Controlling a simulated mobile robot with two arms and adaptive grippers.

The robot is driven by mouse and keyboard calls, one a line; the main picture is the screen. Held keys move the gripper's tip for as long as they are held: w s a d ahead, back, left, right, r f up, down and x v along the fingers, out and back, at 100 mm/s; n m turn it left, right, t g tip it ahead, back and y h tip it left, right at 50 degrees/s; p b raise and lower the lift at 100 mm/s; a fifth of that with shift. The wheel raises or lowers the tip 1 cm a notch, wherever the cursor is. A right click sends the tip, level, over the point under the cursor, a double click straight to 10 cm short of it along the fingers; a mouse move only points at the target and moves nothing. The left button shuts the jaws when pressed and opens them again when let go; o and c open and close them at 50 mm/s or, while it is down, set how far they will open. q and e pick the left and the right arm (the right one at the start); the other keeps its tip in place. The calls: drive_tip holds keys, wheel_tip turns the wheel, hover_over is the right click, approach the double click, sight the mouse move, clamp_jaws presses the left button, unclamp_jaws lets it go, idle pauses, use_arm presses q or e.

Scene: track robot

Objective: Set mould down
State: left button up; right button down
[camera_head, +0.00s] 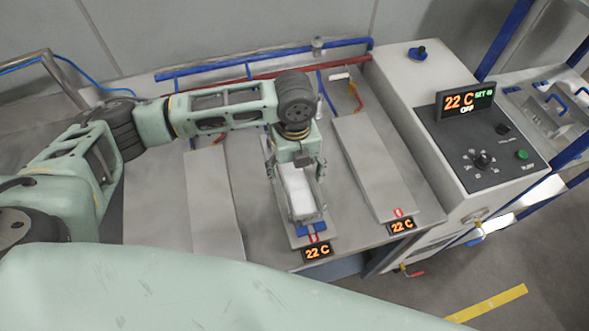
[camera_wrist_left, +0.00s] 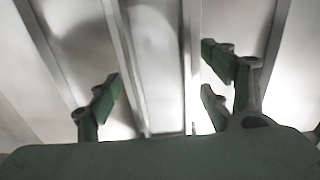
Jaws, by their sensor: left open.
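The mould (camera_head: 303,205) is a narrow, light metal box with a pale inside. It rests on the middle grey plate (camera_head: 289,232), lengthwise along it, near the front end. My left gripper (camera_head: 298,170) points down over the far part of the mould, and its palm hides that end. In the left wrist view the green fingers (camera_wrist_left: 160,78) are spread apart, with the bright metal walls of the mould (camera_wrist_left: 150,45) between them. I cannot tell whether any finger touches it. My right gripper is out of view.
A left plate (camera_head: 214,205) and a right plate (camera_head: 372,165) look empty. Displays at the front edge read 22 C (camera_head: 318,252). A control box (camera_head: 470,150) with a 22 C OFF display stands at the right. Blue and red pipes (camera_head: 240,65) run along the back.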

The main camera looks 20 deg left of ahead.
sight(294, 177)
use_arm(q)
wheel_tip(294, 177, up, 12)
drive_tip(key=b, duration=0.1)
drive_tip(key=shift+f, duration=0.15)
idle(0.6)
